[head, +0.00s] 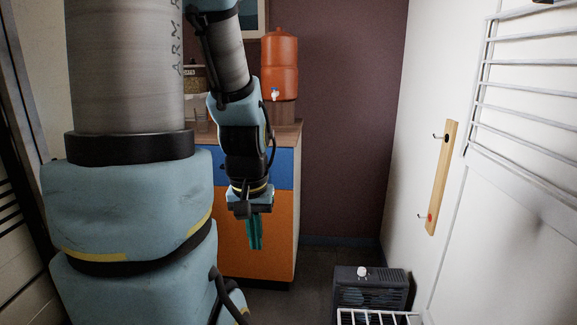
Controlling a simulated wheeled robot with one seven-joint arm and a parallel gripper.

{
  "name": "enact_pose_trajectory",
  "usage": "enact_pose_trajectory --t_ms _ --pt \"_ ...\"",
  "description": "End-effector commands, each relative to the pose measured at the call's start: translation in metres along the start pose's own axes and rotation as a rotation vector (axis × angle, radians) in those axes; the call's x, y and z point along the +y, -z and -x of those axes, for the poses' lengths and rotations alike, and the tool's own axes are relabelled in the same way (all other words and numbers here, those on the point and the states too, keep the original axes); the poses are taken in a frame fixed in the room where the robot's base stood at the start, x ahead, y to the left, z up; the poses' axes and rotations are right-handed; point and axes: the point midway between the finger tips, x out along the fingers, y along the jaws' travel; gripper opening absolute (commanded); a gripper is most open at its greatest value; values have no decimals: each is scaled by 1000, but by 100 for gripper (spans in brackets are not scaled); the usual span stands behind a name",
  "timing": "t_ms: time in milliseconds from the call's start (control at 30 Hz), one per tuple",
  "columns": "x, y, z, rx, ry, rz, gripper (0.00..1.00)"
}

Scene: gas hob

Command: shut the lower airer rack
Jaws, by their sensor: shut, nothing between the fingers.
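A white barred rack (376,317) shows at the bottom edge, right of centre. It looks like the lower airer rack, folded out from the right wall, but most of it is cut off by the frame. Another white barred rack (525,95) is high on the right wall and looks like the upper one. My gripper (255,246) hangs pointing down in front of the orange cabinet, with its teal fingers shut and empty. It is left of the lower rack and apart from it.
A dark heater-like box (370,289) stands on the floor just behind the lower rack. A wooden hook rail (441,178) is on the right wall. An orange and blue cabinet (262,235) bears a terracotta dispenser (280,65). Bare floor lies between cabinet and box.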

Motion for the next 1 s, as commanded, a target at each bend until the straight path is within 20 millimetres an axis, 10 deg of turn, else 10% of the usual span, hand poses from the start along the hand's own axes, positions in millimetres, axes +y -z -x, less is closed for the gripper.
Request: enact_pose_trajectory --t_ms 500,1000 --pt "1 16 113 -3 0 -4 0" --pt "1 17 119 -3 0 -4 27"
